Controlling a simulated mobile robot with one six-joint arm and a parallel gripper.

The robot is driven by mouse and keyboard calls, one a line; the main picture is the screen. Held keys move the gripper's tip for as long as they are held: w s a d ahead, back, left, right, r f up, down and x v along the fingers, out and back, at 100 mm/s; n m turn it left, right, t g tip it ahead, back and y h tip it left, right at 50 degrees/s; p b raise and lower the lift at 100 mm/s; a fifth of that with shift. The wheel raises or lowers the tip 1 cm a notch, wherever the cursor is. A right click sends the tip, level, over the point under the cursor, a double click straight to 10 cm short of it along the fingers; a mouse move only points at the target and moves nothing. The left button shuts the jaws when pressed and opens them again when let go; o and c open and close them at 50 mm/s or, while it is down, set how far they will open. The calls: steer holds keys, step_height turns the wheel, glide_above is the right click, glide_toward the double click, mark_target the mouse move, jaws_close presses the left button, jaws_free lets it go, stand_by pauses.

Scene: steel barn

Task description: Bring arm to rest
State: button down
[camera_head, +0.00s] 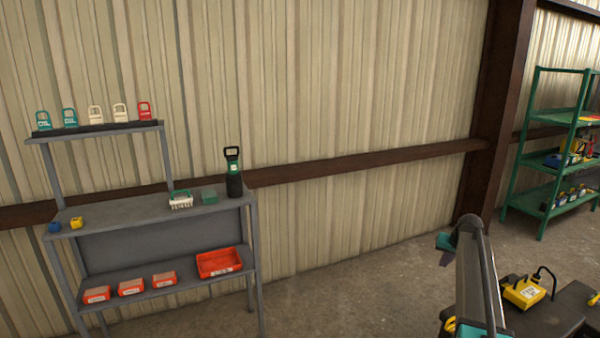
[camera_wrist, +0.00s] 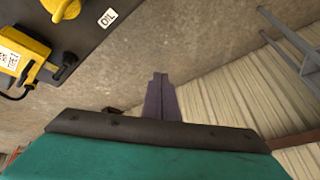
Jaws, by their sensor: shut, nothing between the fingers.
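My gripper (camera_wrist: 160,80) shows in the wrist view as two dark fingers pressed together, pointing away past the teal and black wrist housing. It is shut and empty, with bare floor and ribbed wall beyond it. In the head view my arm rises at the lower right, its upper link standing steeply in front of the floor. A teal part of it shows at the left of the elbow.
A grey workbench (camera_head: 150,215) with red bins (camera_head: 220,262) stands left against the wall. A green shelf (camera_head: 545,195) stands at the right behind a brown post (camera_head: 495,110). A yellow box (camera_head: 525,292) with a cable sits on a dark surface near my arm. Floor between is clear.

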steer(key=w+a+f+m+y, duration=0.1)
steer(key=w+a, duration=0.1)
steer(key=a, duration=0.6)
steer(key=w+a+m+y, duration=0.1)
steer(key=w+a, duration=0.1)
steer(key=a, duration=0.7)
steer(key=s+a+f, duration=0.3)
steer(key=a+f, duration=0.3)
steer(key=f, duration=0.1)
steer(key=s+a+f+n+g, duration=0.15)
steer(key=s+a+f, duration=0.25)
steer(key=s+f, duration=0.55)
steer(key=s+a+f+n+g, duration=0.1)
steer(key=s+a+f+g, duration=0.3)
steer(key=s+f, duration=0.55)
steer(key=s+a+f+n+g, duration=0.1)
steer(key=s+a+f, duration=0.4)
steer(key=s+f, duration=0.5)
steer(key=s+a+f+n+g, duration=0.1)
steer(key=s+f+g, duration=0.1)
steer(key=s, duration=1.4)
steer(key=s+a+f+n+g+h+b, duration=0.1)
steer(key=s+a+f+n+g, duration=0.1)
steer(key=s, duration=1.3)
steer(key=shift+s+a+f+g, duration=0.3)
steer(key=shift+s+f+g, duration=0.15)
steer(key=shift+f, duration=0.1)
